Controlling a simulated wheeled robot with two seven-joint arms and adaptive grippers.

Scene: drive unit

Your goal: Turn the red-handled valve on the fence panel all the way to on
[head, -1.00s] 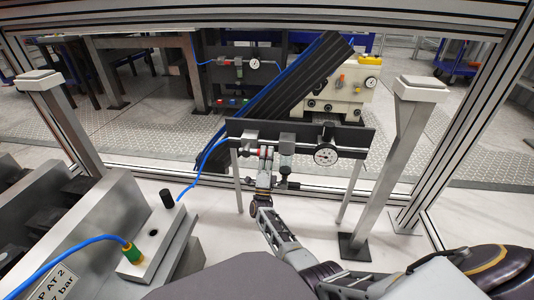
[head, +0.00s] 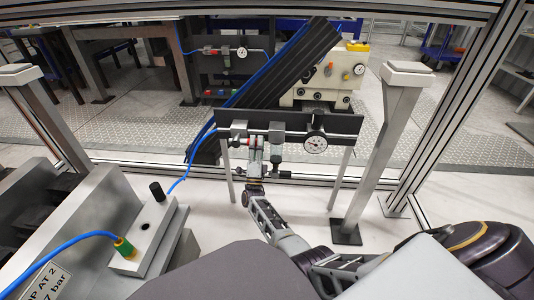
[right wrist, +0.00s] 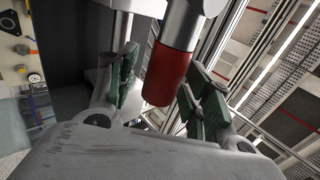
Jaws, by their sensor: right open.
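The dark fence panel (head: 350,124) stands on thin legs ahead of me, with a metal valve assembly along it. The red handle of the valve (right wrist: 172,76) hangs between the jaws of my right gripper (right wrist: 158,88) in the right wrist view. Green pads flank it on both sides, and the jaws are open, with a gap visible on the right. In the head view my right gripper (head: 256,152) is right at the valve and largely hides the handle. My left gripper is not in view.
A round gauge (head: 315,142) sits to the right of the valve. A blue hose (head: 186,168) runs to the panel's left end. A metal post (head: 373,160) stands at the right. A grey block with a black knob (head: 157,190) is at lower left.

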